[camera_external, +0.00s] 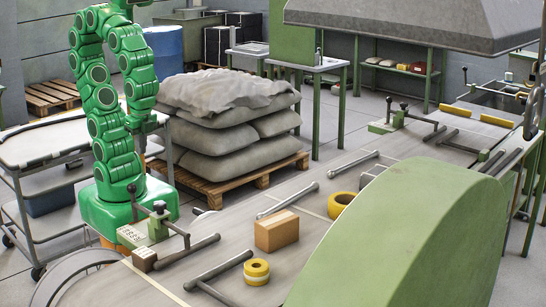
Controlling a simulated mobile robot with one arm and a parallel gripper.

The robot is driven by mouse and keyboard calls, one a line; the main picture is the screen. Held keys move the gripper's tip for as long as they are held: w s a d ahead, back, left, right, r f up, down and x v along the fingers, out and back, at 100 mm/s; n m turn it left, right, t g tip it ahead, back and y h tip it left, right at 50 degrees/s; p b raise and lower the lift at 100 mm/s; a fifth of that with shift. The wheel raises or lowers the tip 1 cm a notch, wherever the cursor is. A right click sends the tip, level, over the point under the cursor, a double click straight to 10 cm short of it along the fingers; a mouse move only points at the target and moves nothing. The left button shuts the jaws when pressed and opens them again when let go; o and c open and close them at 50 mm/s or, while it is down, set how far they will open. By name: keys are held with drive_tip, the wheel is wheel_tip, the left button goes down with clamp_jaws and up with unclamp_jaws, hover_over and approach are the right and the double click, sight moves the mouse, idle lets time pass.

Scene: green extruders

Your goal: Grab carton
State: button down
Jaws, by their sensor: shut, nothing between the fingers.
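The carton (277,231) is a small brown box with a tape strip on top. It sits upright on the grey table, right of my arm's base. My green arm is folded, rising from its base and bending over at the top. Its end, with my gripper (157,122), hangs down beside the lower arm, well above and left of the carton. The gripper is small and partly hidden in this view; it is shut and empty, apart from the carton.
A yellow tape roll (256,271) lies in front of the carton and a yellow ring (340,204) behind it. Grey bar handles (288,199) lie around it. A large green machine cover (410,235) stands at right. Stacked sacks (230,125) rest on a pallet behind.

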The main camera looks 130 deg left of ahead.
drive_tip(key=shift+c, duration=0.8)
unclamp_jaws()
drive_tip(key=w+a+r+m+g+y, duration=0.1)
drive_tip(key=w+a+m+y, duration=0.1)
drive_tip(key=w+a, duration=0.35)
drive_tip(key=w+a+r+m+y, duration=0.1)
drive_tip(key=w+a+m+y, duration=0.15)
drive_tip(key=w, duration=0.55)
drive_tip(key=m+t+y, duration=0.2)
drive_tip(key=m+y, duration=0.5)
drive_tip(key=m, duration=0.3)
hover_over(274, 220)
drive_tip(key=s, duration=1)
wheel_tip(274, 220, down, 3)
drive_tip(key=w+d+f+m+t+y, duration=0.2)
drive_tip(key=w+d+f+m, duration=0.35)
drive_tip(key=w, duration=0.45)
drive_tip(key=shift+n, duration=0.3)
drive_tip(key=shift+s+d+f+x, duration=0.1)
drive_tip(key=shift+f+x, duration=0.1)
drive_tip(key=shift+x, duration=1.05)
drive_tip(key=shift+s+d+f+x, duration=0.1)
drive_tip(key=shift+f+x, duration=0.1)
drive_tip(key=shift+x, duration=1.05)
drive_tip(key=shift+f+x, duration=0.2)
drive_tip(key=shift+x, duration=1.05)
